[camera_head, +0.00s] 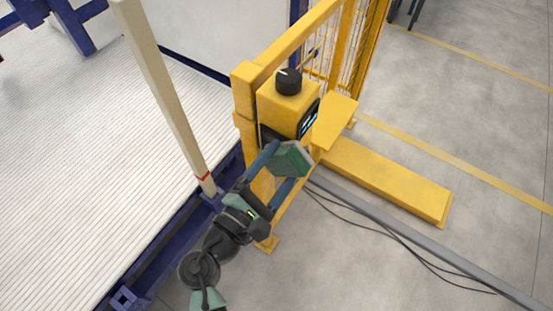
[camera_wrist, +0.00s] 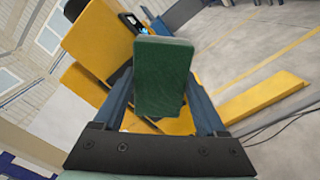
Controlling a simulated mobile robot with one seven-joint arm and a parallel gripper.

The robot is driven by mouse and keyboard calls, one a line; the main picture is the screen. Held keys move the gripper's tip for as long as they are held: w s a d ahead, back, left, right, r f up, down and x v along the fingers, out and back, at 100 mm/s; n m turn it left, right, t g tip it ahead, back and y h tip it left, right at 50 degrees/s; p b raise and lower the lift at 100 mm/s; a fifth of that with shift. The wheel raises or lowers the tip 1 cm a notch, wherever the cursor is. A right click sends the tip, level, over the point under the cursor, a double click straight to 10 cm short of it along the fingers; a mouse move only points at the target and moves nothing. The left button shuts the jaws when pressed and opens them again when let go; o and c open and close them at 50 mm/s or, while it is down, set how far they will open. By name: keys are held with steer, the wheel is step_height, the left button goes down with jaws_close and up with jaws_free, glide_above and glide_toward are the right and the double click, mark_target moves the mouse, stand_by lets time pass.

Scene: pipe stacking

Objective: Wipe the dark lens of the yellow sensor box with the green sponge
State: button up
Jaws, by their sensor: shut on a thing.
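The yellow sensor box (camera_head: 286,104) sits on the yellow frame, with a black round knob (camera_head: 288,81) on top. Its dark lens (camera_head: 309,119) with light-blue marks is on the side facing right. The green sponge (camera_head: 292,158) is between the fingers of my gripper (camera_head: 280,170), just below and in front of the box. In the wrist view the green sponge (camera_wrist: 164,78) stands upright between both fingers and hides part of the box (camera_wrist: 97,37). A small part of the lens (camera_wrist: 141,29) shows above the sponge. The sponge looks apart from the lens, though contact is hard to judge.
A yellow flap (camera_head: 335,121) juts out right of the lens. The yellow fence post (camera_head: 244,95) stands left of the box. A pale upright bar (camera_head: 165,90) and a blue-edged ribbed platform (camera_head: 70,160) are at the left. Black cables (camera_head: 400,240) lie on the floor.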

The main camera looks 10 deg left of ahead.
steer(key=shift+v, duration=3)
steer(key=shift+s, duration=0.1)
steer(key=v, duration=0.3)
steer(key=shift+p, duration=0.4)
steer(key=p, duration=0.2)
glide_toward(260, 129)
steer(key=shift+f+b+x, duration=0.15)
steer(key=shift+b+x, duration=0.05)
steer(key=shift+x, duration=0.95)
steer(key=shift+f+b+x, duration=0.15)
steer(key=shift+x, duration=0.95)
steer(key=shift+x, duration=1)
